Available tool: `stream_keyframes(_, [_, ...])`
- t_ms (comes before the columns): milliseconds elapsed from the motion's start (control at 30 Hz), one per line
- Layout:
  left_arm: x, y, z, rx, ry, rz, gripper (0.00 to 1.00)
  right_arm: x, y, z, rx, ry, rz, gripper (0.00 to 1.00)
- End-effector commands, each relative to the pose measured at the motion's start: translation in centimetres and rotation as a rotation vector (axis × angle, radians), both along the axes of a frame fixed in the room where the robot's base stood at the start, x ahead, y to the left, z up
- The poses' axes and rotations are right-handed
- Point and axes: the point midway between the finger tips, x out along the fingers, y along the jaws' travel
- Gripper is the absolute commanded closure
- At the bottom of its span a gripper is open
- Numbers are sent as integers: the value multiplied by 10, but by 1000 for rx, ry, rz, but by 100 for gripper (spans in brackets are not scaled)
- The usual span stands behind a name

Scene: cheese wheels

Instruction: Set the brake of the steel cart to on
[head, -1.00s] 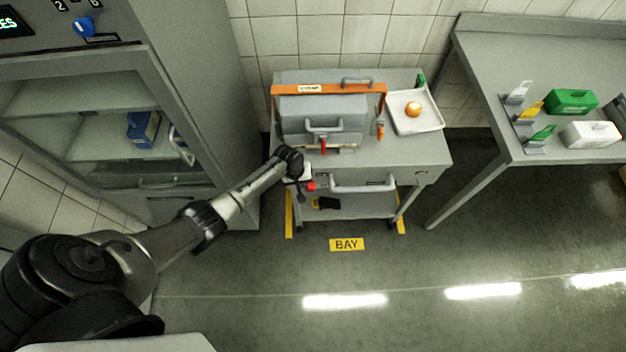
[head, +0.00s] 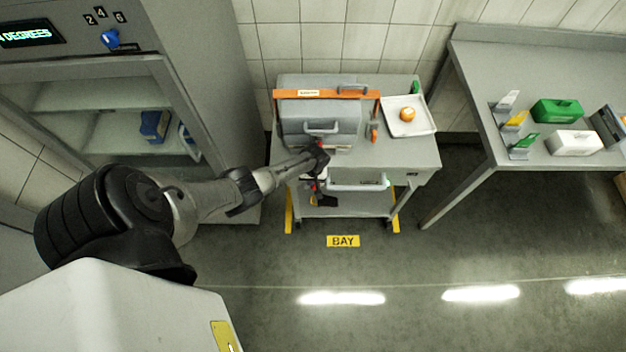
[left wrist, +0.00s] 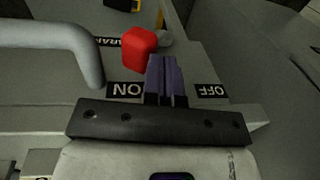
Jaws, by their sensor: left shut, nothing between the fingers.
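The steel cart (head: 408,165) stands against the tiled wall. In the left wrist view its brake shows as a red knob (left wrist: 138,48) on a grey pivot (left wrist: 163,39), between an ON label (left wrist: 126,90) on the left and an OFF label (left wrist: 211,90) on the right. The knob leans toward the ON side. My left gripper (left wrist: 166,70) is shut and empty, just right of the knob; I cannot tell whether they touch. In the head view my left gripper (head: 317,184) is at the cart's front left, largely covering the brake. My right gripper is out of view.
A grey handle bar (head: 358,185) runs along the cart's front, close to the left gripper. A grey box with an orange bar (head: 328,94) and a white tray (head: 408,128) sit on top. A cabinet (head: 205,70) stands left, a table (head: 480,75) right. Floor in front is clear.

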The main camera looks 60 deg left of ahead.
Motion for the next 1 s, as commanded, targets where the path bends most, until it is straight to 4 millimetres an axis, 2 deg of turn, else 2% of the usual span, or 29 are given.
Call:
stream_keyframes(233, [-6, 3, 8, -1, 1, -1, 100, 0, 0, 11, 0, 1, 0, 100])
stream_keyframes(467, [-27, 14, 28, 1, 3, -7, 100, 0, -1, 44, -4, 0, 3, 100])
stream_keyframes(700, [-22, 11, 73, 1, -3, -10, 100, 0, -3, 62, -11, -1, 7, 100])
stream_keyframes(1000, [-19, 9, 110, 1, -3, -9, 100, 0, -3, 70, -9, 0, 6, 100])
